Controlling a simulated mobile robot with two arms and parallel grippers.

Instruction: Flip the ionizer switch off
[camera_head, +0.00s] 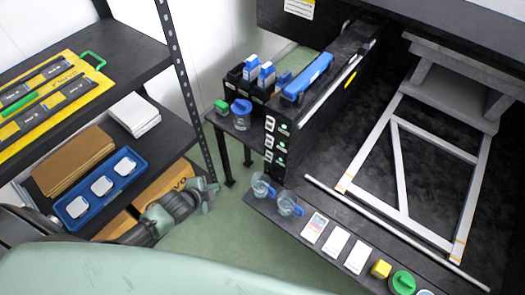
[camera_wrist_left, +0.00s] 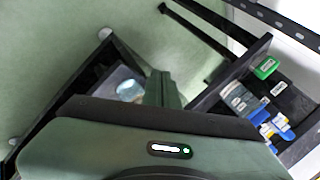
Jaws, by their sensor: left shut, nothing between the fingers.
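A black unit (camera_head: 297,110) stands right of centre in the head view. Its front end carries a column of white switch-like plates (camera_head: 269,141) with green round marks (camera_head: 282,144) beside them. Which one is the ionizer switch, and its position, are too small to tell. My left gripper (camera_head: 208,190) is shut and empty, left of the unit and apart from it, over the green floor. In the left wrist view its closed fingers (camera_wrist_left: 165,90) point up the picture, and no switch plate can be made out there. My right gripper is not in view.
A small side table holds a blue-lidded jar (camera_head: 241,114) and a green box (camera_wrist_left: 266,67). Shelves stand left.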

